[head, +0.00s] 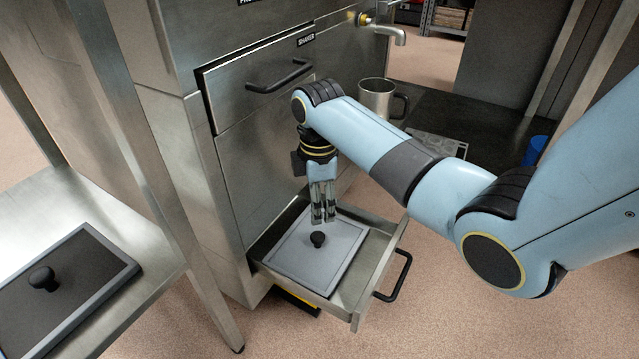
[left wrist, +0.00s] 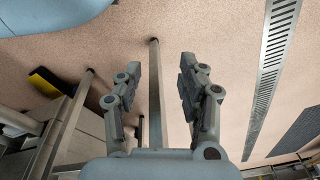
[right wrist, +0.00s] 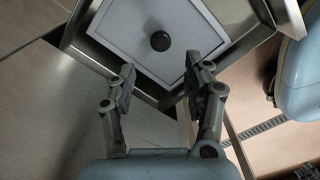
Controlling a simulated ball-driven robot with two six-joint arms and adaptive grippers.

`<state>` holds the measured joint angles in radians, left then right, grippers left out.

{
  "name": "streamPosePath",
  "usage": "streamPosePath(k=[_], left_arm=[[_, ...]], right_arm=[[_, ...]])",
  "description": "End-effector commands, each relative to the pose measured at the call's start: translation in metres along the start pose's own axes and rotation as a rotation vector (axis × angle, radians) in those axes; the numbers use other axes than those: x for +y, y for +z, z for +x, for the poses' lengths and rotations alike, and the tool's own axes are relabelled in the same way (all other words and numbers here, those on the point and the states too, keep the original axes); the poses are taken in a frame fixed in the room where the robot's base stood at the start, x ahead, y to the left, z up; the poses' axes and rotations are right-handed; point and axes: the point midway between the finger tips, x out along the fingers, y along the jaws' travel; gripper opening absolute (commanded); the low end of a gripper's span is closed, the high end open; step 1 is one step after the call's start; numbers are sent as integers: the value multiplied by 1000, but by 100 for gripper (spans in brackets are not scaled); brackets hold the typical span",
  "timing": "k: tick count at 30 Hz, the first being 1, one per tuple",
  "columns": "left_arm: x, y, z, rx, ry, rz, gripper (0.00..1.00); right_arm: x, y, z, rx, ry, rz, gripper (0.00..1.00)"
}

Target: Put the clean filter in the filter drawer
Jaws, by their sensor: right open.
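The filter drawer (head: 373,283) is pulled out low on the steel machine. A pale grey filter (head: 334,258) with a grey frame and black knob lies inside it and appears flat; it also shows in the right wrist view (right wrist: 190,30). This looks like the clean filter. A darker filter (head: 85,265) with a black knob lies on the steel table at left. My right gripper (head: 322,216) points down just above the pale filter's knob, open and empty, apart from it. My left gripper (left wrist: 160,72) is open and empty in the left wrist view, outside the head view.
The drawer's black handle (head: 397,278) sticks out at its front. A closed drawer with a black handle (head: 281,76) is above. A metal mug (head: 377,97) stands on a dark surface behind my right arm. A tap (head: 392,33) is at the top.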

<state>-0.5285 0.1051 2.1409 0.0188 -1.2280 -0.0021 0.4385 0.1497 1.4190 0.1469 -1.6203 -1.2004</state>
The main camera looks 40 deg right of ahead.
Motion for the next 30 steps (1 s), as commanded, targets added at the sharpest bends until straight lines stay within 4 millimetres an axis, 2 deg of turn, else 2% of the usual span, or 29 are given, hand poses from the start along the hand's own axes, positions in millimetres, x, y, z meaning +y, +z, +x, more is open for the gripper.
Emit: streamPosePath(k=[1,3,10,14,17,20,25,27,30], left_arm=[[-2,2,1,-9,-3,0,40],[-3,6,6,-21,-7,0,40],[-4,11,11,-34,-9,0,40],[-4,11,11,-34,-9,0,40],[-4,11,11,-33,-9,0,40],[-4,11,11,-33,-9,0,40],[-4,11,11,-32,-9,0,40],[-4,11,11,-32,-9,0,40],[-4,11,11,-32,-9,0,40]], right_arm=[[1,0,-10,1,3,0,51],[0,0,-13,0,1,0,51],[-2,1,-14,-1,-1,6,51],[-24,6,-5,3,28,87,51],[-66,16,4,26,91,259,51],[-121,29,6,69,151,487,51],[-222,65,23,77,140,848,51],[-253,77,27,70,131,957,51],[-280,87,28,65,123,1057,51]])
